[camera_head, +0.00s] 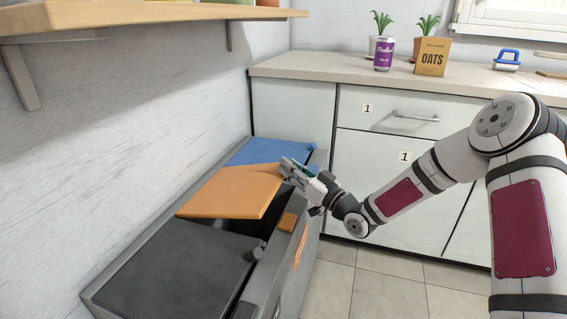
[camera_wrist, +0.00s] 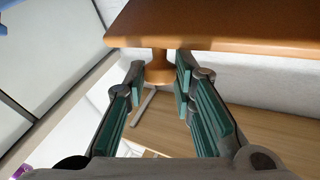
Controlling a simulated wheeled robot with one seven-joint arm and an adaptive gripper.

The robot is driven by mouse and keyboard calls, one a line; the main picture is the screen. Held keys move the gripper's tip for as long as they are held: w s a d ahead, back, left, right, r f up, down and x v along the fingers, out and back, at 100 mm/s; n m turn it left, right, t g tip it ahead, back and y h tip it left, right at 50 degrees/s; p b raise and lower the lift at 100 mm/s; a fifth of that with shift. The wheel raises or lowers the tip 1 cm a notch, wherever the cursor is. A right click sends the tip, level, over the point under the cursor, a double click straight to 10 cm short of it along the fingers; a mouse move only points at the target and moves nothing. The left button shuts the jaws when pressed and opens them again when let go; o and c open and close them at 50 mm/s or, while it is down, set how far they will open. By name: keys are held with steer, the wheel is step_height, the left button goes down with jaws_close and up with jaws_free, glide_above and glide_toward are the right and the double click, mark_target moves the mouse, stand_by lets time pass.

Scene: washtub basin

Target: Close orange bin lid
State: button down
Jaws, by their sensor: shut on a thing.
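The orange lid (camera_head: 234,191) is raised and tilted above the middle bin, with a dark gap under its near side. My gripper (camera_head: 287,170) is at the lid's right-hand front corner. In the wrist view, the orange lid (camera_wrist: 225,25) spans the top, and its round knob (camera_wrist: 158,70) sits between the two green-padded fingers of my gripper (camera_wrist: 160,75). The gripper is shut on this knob. An orange part of the middle bin's front edge (camera_head: 287,222) shows below. The inside of the bin is mostly hidden by the lid.
A blue lid (camera_head: 255,152) lies behind the orange one and a dark grey lid (camera_head: 172,268) in front, both down. A wooden shelf (camera_head: 150,12) juts from the wall above. A counter (camera_head: 330,69) with cabinets stands behind. Tiled floor (camera_head: 385,285) at right is clear.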

steer(key=shift+s+d+f+b, duration=0.15)
steer(key=shift+f+b, duration=0.25)
steer(key=shift+f, duration=0.4)
steer(key=shift+s+d+f+b, duration=0.1)
steer(key=shift+f+b, duration=0.25)
steer(key=shift+f, duration=0.45)
steer(key=shift+s+d+f+b, duration=0.15)
steer(key=shift+f+b, duration=0.25)
steer(key=shift+f, duration=0.4)
steer(key=shift+w, duration=0.1)
steer(key=c, duration=1.4)
jaws_free()
steer(key=shift+o, duration=0.2)
steer(key=shift+d, duration=0.1)
steer(key=shift+d, duration=0.2)
steer(key=v, duration=1.1)
steer(key=shift+s, duration=0.3)
steer(key=shift+d, duration=0.1)
